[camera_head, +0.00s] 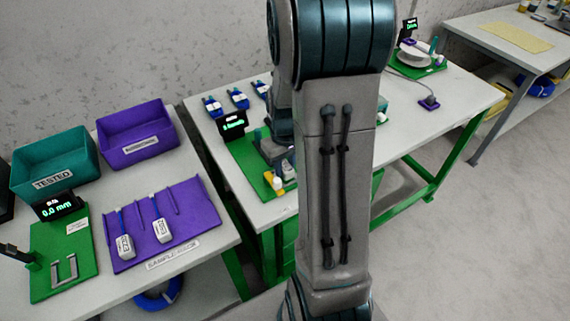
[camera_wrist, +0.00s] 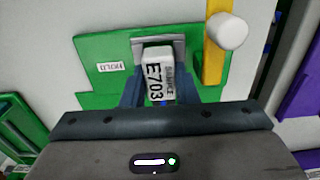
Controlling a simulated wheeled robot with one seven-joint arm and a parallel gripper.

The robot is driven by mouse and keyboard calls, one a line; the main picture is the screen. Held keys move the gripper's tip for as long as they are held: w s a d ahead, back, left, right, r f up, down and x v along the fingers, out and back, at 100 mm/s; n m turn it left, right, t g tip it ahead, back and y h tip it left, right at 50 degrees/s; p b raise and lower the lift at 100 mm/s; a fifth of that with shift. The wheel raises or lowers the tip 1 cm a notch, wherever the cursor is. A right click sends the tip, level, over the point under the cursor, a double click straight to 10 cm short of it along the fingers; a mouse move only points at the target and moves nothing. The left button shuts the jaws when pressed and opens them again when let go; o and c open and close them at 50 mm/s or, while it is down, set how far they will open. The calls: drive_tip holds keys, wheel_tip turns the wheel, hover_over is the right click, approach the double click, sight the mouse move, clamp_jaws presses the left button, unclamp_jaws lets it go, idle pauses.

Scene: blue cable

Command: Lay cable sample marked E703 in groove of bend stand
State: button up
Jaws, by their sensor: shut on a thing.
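The cable sample marked E703 shows in the wrist view as a white block (camera_wrist: 157,62) with black lettering. My gripper (camera_wrist: 157,92) is shut on it, with one dark finger on each side. Little of its blue cable can be made out. A grey bracket (camera_wrist: 140,48) stands just beyond the block on a green plate (camera_wrist: 95,50) with a label reading HOLD. I cannot tell whether block and bracket touch. No groove is clearly visible. In the head view my arm hides much of the right table's green plate (camera_head: 246,158).
A yellow post (camera_wrist: 214,60) with a white cap rises close right of the held block. On the left table, a purple rack (camera_head: 185,212) holds two white-tagged samples, beside a teal bin (camera_head: 52,160) and a purple bin (camera_head: 135,135). Small blue-and-white items (camera_head: 238,98) lie at the right table's back.

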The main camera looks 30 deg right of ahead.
drive_tip(key=shift+f+b, duration=0.35)
drive_tip(key=shift+f, duration=0.1)
idle(0.4)
drive_tip(key=o, duration=1.1)
drive_tip(key=shift+r+p, duration=3.1)
drive_tip(key=shift+r, duration=0.95)
